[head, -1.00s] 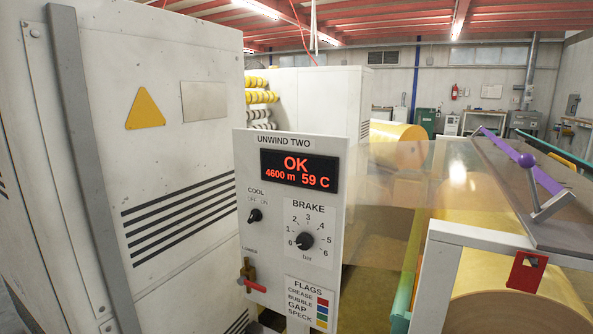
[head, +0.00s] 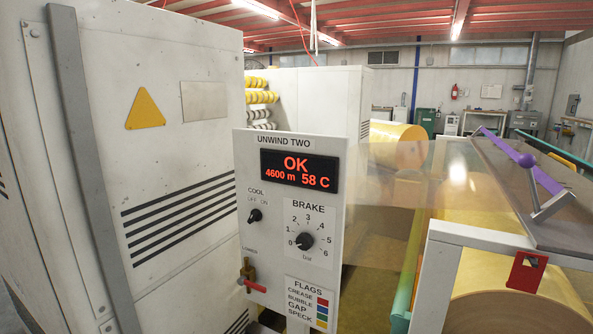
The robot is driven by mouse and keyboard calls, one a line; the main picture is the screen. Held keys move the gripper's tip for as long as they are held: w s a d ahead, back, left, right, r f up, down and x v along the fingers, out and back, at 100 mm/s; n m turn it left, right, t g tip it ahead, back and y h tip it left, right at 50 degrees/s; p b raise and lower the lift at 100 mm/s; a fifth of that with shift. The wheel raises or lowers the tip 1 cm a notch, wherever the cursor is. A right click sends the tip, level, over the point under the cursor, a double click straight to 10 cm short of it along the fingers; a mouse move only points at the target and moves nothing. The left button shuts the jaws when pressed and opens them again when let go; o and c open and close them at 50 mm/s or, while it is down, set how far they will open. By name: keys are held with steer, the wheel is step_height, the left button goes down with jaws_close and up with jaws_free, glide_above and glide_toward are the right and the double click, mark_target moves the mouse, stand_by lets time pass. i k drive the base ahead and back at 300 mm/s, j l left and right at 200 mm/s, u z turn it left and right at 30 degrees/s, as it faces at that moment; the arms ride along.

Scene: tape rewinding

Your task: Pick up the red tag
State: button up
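A red tag (head: 516,277), a small red piece with a dark square opening in it, is at the right of the head view. It is on the front of the white frame (head: 480,236) that stands before the large yellow roll (head: 520,308). I cannot tell how it is fixed there. A flags legend (head: 307,302) on the panel shows red, blue, green and yellow colour patches beside the words crease, bubble, gap and speck. My gripper is not in view.
The unwind two panel (head: 290,230) reads OK, 4600 m, 58 C. A red-handled valve (head: 251,280) sticks out at its lower left. A large white cabinet (head: 165,90) fills the left. Clear film spans the middle.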

mark_target(521, 277)
steer(key=i+l+z, duration=0.3)
steer(key=z, duration=0.2)
steer(key=i+l+z, duration=0.25)
steer(key=i+z, duration=0.25)
steer(key=k, duration=0.1)
